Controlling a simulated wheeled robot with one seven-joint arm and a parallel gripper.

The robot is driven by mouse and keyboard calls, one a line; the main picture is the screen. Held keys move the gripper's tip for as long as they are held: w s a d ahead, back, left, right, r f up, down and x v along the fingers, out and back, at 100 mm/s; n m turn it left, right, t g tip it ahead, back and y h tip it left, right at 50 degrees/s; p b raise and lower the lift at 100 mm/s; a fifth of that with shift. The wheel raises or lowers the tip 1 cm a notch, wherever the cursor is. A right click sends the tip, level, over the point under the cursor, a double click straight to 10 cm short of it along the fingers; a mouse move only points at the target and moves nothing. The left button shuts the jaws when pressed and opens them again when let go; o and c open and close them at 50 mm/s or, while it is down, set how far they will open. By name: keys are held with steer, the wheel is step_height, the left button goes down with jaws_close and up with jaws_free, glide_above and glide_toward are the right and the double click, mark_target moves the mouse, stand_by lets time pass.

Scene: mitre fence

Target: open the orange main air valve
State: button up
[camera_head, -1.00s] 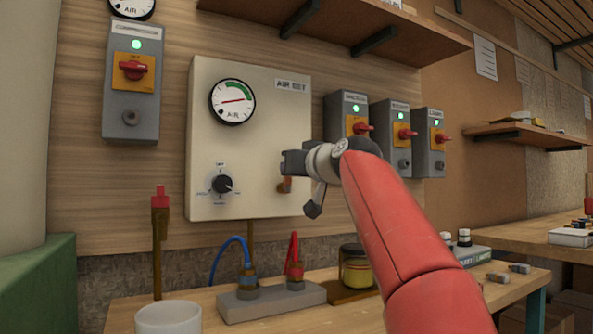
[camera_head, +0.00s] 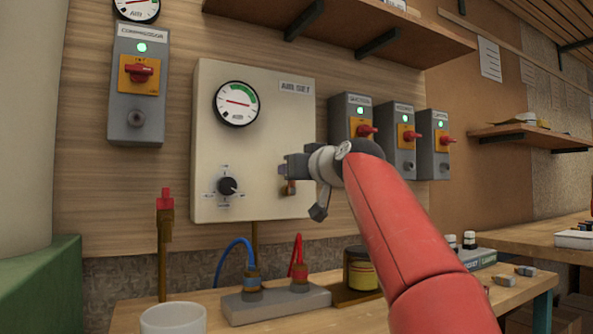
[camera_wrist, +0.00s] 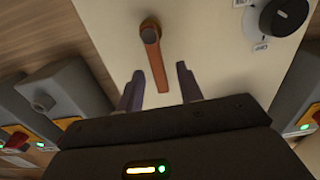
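The orange main air valve is a lever on the cream air panel. In the wrist view the orange lever (camera_wrist: 155,62) hangs from a round pivot, its free end in the gap between my fingertips. I cannot tell whether either finger touches it. My gripper (camera_wrist: 157,84) is open, with a finger on each side of the lever's end. In the head view my gripper (camera_head: 285,168) is close in front of the panel, and the lever (camera_head: 291,188) is mostly hidden behind it.
The cream panel (camera_head: 255,150) carries a gauge (camera_head: 236,103) and a black knob (camera_head: 227,186). Grey switch boxes (camera_head: 352,112) stand to the right. Below are a bench with a grey hose block (camera_head: 275,303), a jar (camera_head: 362,270) and a white cup (camera_head: 173,319). A shelf (camera_head: 340,35) overhangs above.

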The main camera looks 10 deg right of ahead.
steer(key=shift+s, duration=0.1)
steer(key=b+v, duration=0.2)
steer(key=v, duration=0.5)
steer(key=shift+s+d+b, duration=0.15)
steer(key=shift+s+b, duration=0.1)
steer(key=shift+b, duration=0.15)
